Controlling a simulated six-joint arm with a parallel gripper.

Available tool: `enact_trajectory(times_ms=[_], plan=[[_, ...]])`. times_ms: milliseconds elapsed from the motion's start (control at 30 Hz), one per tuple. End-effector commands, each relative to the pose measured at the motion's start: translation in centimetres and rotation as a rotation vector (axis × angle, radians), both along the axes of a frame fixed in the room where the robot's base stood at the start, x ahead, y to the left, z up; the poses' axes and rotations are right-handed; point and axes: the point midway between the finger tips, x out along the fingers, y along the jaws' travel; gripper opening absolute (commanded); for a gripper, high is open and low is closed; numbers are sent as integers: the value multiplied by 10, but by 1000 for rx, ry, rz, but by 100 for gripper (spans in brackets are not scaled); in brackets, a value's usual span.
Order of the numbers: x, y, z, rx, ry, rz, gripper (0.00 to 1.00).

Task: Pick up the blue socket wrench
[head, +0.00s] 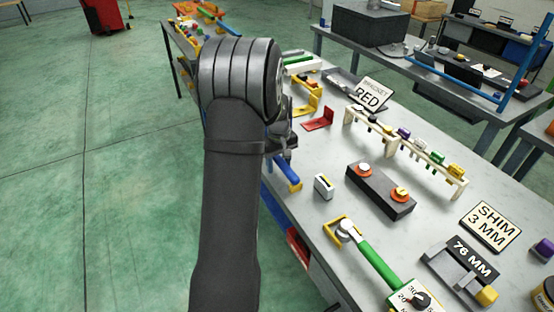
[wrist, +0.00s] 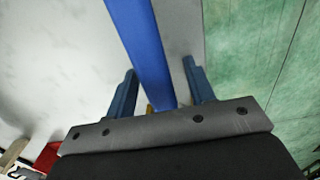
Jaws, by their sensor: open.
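The blue socket wrench (head: 286,171) lies near the front edge of the workbench in the head view, with a yellow piece at its near end. My arm covers part of it. In the wrist view its long blue bar (wrist: 145,42) runs between the two fingers of my gripper (wrist: 160,68). The fingers are apart, one on each side of the bar, with a gap on both sides. A bit of yellow shows low between them. In the head view my gripper (head: 284,147) is partly hidden behind my arm, just above the wrench.
The workbench (head: 335,270) also holds a red bracket (head: 319,121), a dark box with orange buttons (head: 381,190), a cream rack (head: 405,150), and a green-handled tool (head: 378,264). Open green floor (head: 90,200) lies left of the bench.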

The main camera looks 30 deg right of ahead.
Motion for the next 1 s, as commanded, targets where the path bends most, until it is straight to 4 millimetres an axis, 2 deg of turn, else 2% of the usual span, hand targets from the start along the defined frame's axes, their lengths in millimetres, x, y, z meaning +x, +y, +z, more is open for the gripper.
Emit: enact_trajectory(times_ms=[100,300,367,767,1000], plan=[[0,0,0,0,0,0,49],[0,0,1,0,0,0,10],[0,0,1,0,0,0,0],[1,-1,9,-2,-3,0,0],[1,-1,43,-2,-4,1,0]])
